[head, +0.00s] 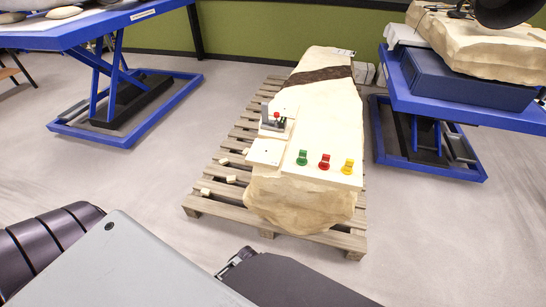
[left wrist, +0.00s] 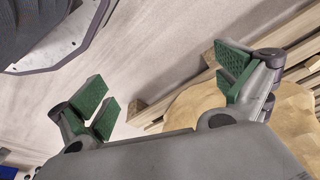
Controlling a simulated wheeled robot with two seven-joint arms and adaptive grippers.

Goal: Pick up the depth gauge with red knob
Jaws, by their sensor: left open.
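The depth gauge with a red knob (head: 277,117) appears to be the small grey upright device on the left edge of the pale stone block (head: 318,108) in the head view. Its fine detail is too small to tell. My left gripper (left wrist: 166,88) is open and empty in the left wrist view, its green-padded fingers wide apart. Floor, the pallet edge and part of the stone block lie beyond the fingers. The gauge does not show in that view. In the head view my arm covers the bottom, well short of the gauge. My right gripper is not in view.
Green (head: 302,158), red (head: 324,162) and yellow (head: 348,166) clips stand on the block's near end. A pale plate (head: 266,152) lies near the gauge. The wooden pallet (head: 215,208) holds small stone chips.

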